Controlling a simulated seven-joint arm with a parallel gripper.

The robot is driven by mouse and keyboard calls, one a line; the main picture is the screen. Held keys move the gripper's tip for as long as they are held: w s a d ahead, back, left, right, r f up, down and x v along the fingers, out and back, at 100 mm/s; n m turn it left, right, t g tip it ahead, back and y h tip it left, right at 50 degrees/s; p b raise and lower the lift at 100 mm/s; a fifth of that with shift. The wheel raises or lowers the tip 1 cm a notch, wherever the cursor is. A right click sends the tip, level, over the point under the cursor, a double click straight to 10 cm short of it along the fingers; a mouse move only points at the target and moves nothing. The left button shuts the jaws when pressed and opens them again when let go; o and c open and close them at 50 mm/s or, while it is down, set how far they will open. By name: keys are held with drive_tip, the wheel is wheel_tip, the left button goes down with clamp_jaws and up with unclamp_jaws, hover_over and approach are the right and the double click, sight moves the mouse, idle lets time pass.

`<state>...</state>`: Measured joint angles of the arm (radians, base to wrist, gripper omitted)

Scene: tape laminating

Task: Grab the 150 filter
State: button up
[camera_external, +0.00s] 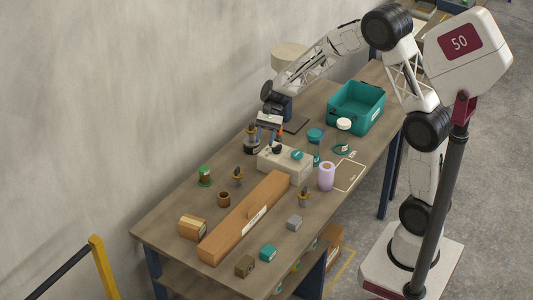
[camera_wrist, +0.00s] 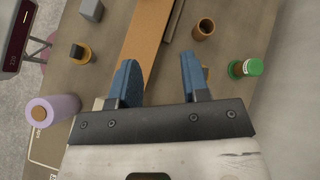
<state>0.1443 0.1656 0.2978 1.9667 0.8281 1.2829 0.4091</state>
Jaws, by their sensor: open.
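No label reading 150 is legible on any item in either view, so I cannot tell which is the 150 filter. Small amber pieces with dark tops stand on the table, one in the middle (camera_external: 238,177) and one at the right (camera_external: 304,198). An amber piece with a dark top also shows at the upper left of the wrist view (camera_wrist: 80,53). A green-capped jar (camera_external: 205,175) and a brown cup (camera_external: 224,199) stand at the left; both show in the wrist view, the jar (camera_wrist: 246,68) and cup (camera_wrist: 204,28). My gripper (camera_external: 269,133) is open and empty, its blue fingers (camera_wrist: 158,72) apart above the table.
A long orange-brown box (camera_external: 247,215) lies along the table. A pale machine (camera_external: 285,163) stands near my gripper, a lilac roll (camera_external: 326,176) to its right. A teal bin (camera_external: 356,108) is further back. Small boxes (camera_external: 193,227) sit at the front. A wall borders the left.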

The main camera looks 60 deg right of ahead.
sight(237, 168)
drive_tip(key=w+d+f+m+t+y, duration=0.1)
drive_tip(key=w+d+f+m+y, duration=0.1)
drive_tip(key=w+f, duration=0.8)
wheel_tip(237, 168, down, 2)
drive_tip(key=m+y, duration=0.1)
drive_tip(key=m, duration=0.1)
drive_tip(key=shift+w+f+m+y, duration=0.2)
drive_tip(key=shift+m+y, duration=0.1)
drive_tip(key=shift+y, duration=0.1)
drive_tip(key=shift+a, duration=0.2)
drive_tip(key=shift+x, duration=1.2)
drive_tip(key=shift+a+f, duration=0.1)
drive_tip(key=shift+f, duration=0.05)
drive_tip(key=shift+x, duration=2.45)
drive_tip(key=shift+f, duration=0.1)
drive_tip(key=shift+c, duration=0.4)
clamp_jaws()
